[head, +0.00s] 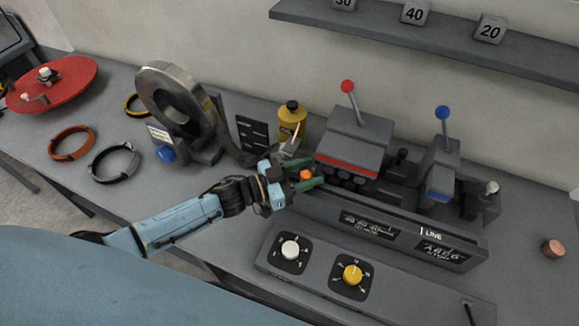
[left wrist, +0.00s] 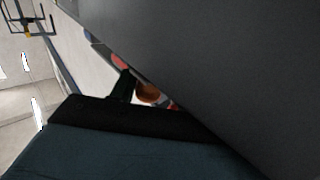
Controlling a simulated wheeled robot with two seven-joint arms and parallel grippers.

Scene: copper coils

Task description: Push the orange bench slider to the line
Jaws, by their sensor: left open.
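The orange bench slider shows as a small round orange knob (head: 306,175) at the left end of the lathe-like bench in the head view. My left gripper (head: 308,174) reaches in from the left, with its green fingers apart on either side of the knob. I cannot tell whether they touch it. The line is a white mark with the label "LINE" (head: 431,233) on the bench's front edge, well to the right of the knob. The left wrist view is mostly filled by dark surfaces, with a small orange-brown shape (left wrist: 148,93) near the middle. My right gripper is not in view.
A grey block with a red lever (head: 348,88) stands behind the gripper; a blue-lever block (head: 440,165) stands farther right. A yellow bottle (head: 292,120) is behind. A panel with a white dial (head: 290,250) and yellow dial (head: 352,274) lies in front. A copper piece (head: 553,248) lies far right.

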